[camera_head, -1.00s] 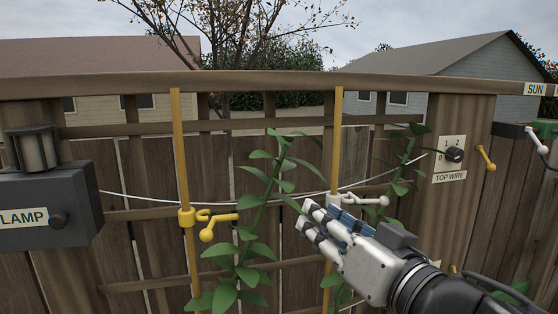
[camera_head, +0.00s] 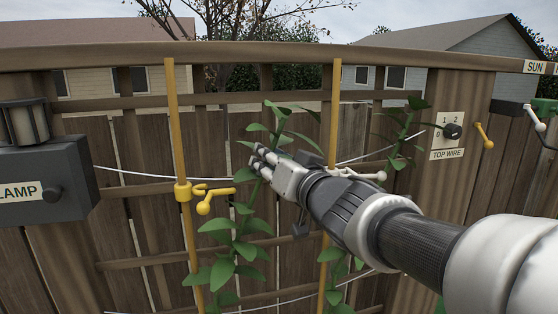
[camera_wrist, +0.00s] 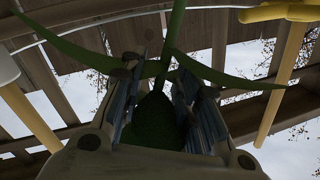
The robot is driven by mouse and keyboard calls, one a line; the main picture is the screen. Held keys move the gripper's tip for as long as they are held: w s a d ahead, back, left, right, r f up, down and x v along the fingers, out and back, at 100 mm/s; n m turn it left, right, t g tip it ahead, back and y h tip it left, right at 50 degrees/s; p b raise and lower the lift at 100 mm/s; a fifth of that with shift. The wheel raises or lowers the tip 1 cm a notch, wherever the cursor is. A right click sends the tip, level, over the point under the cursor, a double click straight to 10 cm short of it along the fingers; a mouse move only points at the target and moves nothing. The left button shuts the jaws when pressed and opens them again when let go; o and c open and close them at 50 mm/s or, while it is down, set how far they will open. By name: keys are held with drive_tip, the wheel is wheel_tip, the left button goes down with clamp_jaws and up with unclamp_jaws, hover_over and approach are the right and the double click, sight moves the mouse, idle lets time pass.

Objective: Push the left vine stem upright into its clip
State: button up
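The left vine (camera_head: 245,230) is a green leafy stem that leans to the right as it rises. A yellow clip (camera_head: 203,200) with an open hook sits on the left yellow stake (camera_head: 172,110), to the left of the stem and apart from it. My gripper (camera_head: 262,160) is at the upper part of this vine, right of the left stake. In the wrist view, my fingers (camera_wrist: 160,105) are apart, with a dark leaf (camera_wrist: 155,120) between them and the stem (camera_wrist: 174,35) just beyond. Whether they touch the stem is unclear.
A second stake (camera_head: 334,110) with a white clip (camera_head: 370,176) stands behind my arm, with a second vine (camera_head: 402,135) to its right. A wire crosses the wooden fence. A lamp box (camera_head: 42,180) is at left; a TOP WIRE dial (camera_head: 452,131) is at right.

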drive_tip(key=shift+w+a, duration=0.25)
drive_tip(key=shift+w, duration=0.2)
clamp_jaws()
idle(0.6)
